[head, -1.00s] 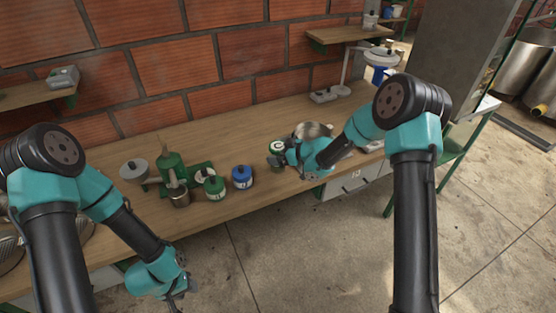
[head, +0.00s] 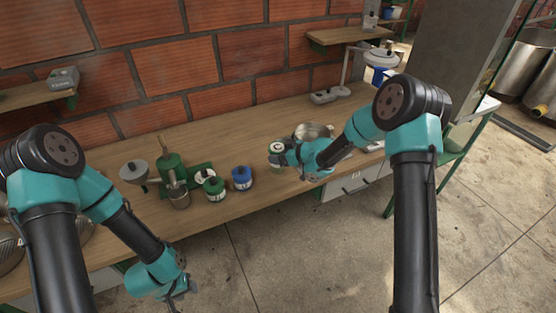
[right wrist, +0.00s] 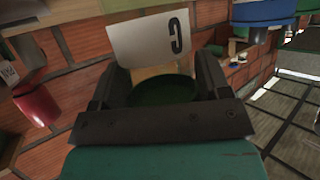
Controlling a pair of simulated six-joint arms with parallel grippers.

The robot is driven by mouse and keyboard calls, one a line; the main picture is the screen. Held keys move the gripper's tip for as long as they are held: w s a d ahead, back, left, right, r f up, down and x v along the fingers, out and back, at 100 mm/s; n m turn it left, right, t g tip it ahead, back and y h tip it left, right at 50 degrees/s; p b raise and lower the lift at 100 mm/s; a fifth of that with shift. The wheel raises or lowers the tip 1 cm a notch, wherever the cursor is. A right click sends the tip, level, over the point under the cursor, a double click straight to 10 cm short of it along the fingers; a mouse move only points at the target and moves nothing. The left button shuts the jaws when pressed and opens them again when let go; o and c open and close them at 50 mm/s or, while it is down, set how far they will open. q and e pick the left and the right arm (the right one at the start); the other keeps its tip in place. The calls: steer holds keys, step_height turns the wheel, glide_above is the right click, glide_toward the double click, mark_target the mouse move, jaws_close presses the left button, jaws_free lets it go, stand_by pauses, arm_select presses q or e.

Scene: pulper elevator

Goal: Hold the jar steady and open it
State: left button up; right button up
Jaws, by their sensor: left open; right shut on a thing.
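A green-and-white jar (head: 277,147) is at the middle of the bench in the head view. My right gripper (head: 281,156) is shut on it from the right. In the right wrist view a white label with a dark character (right wrist: 150,40) and a dark green surface (right wrist: 163,90) show between the fingers. I cannot tell whether the jar touches the bench, as the gripper partly hides it. My left gripper (head: 184,289) is open and empty, low in front of the bench, away from the jar.
A green jar (head: 214,188) and a blue jar (head: 242,178) stand left of the held jar. A green device (head: 170,167) and a metal cup (head: 180,197) are further left. A metal bowl (head: 313,132) stands behind my right gripper. The bench's back middle is clear.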

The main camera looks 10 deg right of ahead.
mark_target(272, 147)
steer(key=shift+r, duration=0.1)
steer(key=shift+r, duration=0.5)
steer(key=r, duration=0.2)
steer(key=shift+s+a+r, duration=0.15)
steer(key=shift+s+r, duration=0.15)
steer(key=shift+s, duration=0.05)
steer(key=s+a+r, duration=0.1)
steer(key=s+a, duration=0.1)
steer(key=s, duration=1.3)
steer(key=shift+a, duration=0.4)
steer(key=shift+r, duration=0.1)
steer(key=o, duration=0.4)
steer(key=shift+c, duration=0.2)
steer(key=c, duration=0.6)
steer(key=shift+c, duration=0.2)
